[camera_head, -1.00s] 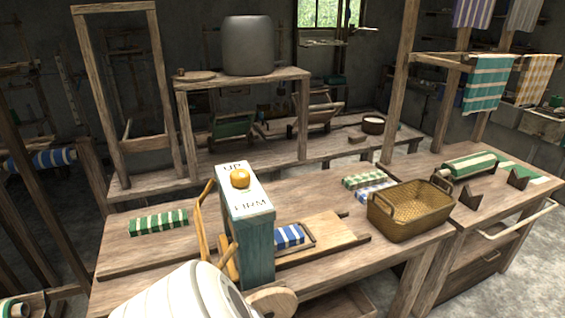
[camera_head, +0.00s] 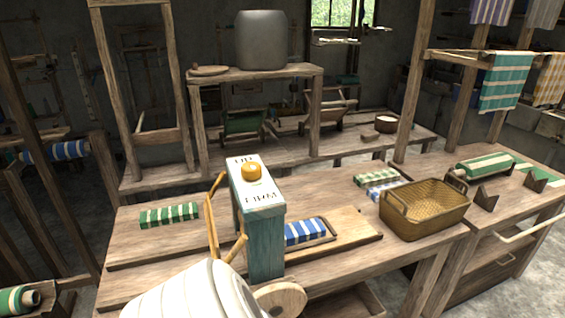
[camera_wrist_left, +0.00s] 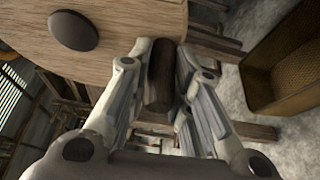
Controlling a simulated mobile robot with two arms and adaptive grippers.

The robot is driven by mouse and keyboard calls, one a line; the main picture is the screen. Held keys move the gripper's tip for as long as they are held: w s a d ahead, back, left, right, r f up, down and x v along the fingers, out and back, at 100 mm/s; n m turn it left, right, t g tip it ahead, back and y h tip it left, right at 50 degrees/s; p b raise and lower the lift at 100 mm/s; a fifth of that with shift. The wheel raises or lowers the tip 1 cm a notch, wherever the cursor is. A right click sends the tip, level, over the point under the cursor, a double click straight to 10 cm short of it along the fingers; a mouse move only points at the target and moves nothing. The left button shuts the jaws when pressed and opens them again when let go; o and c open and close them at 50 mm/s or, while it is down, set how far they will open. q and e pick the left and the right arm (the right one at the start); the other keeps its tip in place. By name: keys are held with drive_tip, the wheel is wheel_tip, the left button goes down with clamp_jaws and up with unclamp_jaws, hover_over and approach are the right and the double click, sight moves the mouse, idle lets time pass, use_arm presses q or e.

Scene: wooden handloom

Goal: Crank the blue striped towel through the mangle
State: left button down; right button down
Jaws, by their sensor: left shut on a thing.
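The mangle is a teal upright housing (camera_head: 265,240) with a white lettered top and a yellow knob (camera_head: 251,171). The blue striped towel (camera_head: 305,232) lies on a small wooden tray (camera_head: 329,238) at the mangle's right side, its left end next to the housing. A round wooden disc (camera_head: 280,299) shows at the housing's front, partly behind my white left arm. My left gripper is hidden in the head view. In the left wrist view its fingers (camera_wrist_left: 165,88) are shut on a dark crank handle (camera_wrist_left: 159,75) beside a wooden disc (camera_wrist_left: 120,35). My right gripper is out of view.
A green striped cloth (camera_head: 169,215) lies on the board left of the mangle. A green striped roll (camera_head: 483,163) lies on the right table.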

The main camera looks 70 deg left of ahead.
use_arm(q)
drive_tip(key=shift+s+f+m, duration=0.15)
drive_tip(key=shift+s+m, duration=0.25)
drive_tip(key=shift+s, duration=0.05)
idle(0.4)
drive_tip(key=c, duration=1.3)
unclamp_jaws()
drive_tip(key=shift+w, duration=0.1)
drive_tip(key=shift+w, duration=0.1)
